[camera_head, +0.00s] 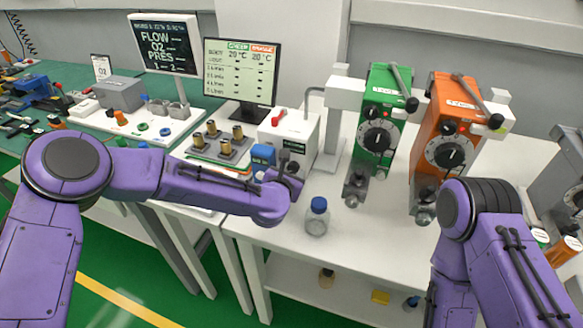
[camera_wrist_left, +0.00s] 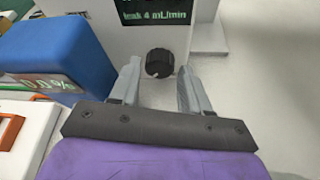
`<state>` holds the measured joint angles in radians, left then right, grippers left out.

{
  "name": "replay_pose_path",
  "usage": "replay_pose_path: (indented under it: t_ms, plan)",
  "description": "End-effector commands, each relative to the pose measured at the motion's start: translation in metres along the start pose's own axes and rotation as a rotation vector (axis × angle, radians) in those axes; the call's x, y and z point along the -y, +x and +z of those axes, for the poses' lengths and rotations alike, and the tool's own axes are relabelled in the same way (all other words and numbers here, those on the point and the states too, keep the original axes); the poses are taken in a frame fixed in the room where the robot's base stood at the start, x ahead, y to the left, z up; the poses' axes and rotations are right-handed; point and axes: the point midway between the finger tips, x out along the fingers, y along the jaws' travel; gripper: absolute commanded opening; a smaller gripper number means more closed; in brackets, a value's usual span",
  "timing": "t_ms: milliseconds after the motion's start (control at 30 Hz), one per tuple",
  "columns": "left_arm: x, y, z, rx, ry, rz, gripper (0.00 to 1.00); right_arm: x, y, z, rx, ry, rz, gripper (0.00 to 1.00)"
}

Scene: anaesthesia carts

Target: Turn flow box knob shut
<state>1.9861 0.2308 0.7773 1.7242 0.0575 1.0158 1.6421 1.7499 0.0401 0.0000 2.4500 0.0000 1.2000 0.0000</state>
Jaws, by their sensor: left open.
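The white flow box (camera_head: 291,130) stands on the white bench, left of the green vaporizer. In the left wrist view, its front face (camera_wrist_left: 115,38) carries a round black knob (camera_wrist_left: 160,63) below a dark display reading "leak 4 mL/min". My left gripper (camera_head: 287,160) is at the front of the box, and in the head view it covers the knob. In the left wrist view, my left gripper (camera_wrist_left: 156,82) is open, with one finger to each side of the knob. I cannot tell whether either finger touches it. My right arm shows at right, but its gripper is out of view.
A blue block (camera_wrist_left: 62,60) stands close left of the left gripper; it also shows in the head view (camera_head: 263,154). A blue-capped bottle (camera_head: 317,218) stands right of the gripper. Green (camera_head: 383,110) and orange (camera_head: 450,125) vaporizers stand further right. Bare bench lies between bottle and right arm.

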Motion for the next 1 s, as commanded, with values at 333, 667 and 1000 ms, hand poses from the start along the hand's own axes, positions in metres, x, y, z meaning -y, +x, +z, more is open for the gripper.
replay_pose_path:
  t_ms: [333,667,1000]
  plan:
    - [0.0,0.0102,-0.0003,0.001,0.001,0.0,0.46,-0.0001,-0.0019,-0.0008,0.0,0.0,0.0,0.46]
    - [0.0004,0.01,-0.0002,0.001,0.005,0.001,0.05,-0.0001,-0.0015,-0.0007,0.0,0.0,0.0,0.46]
    - [0.0022,0.0106,-0.0015,0.002,0.129,0.052,0.05,0.0007,0.0076,0.0031,0.0,0.0,0.0,0.46]
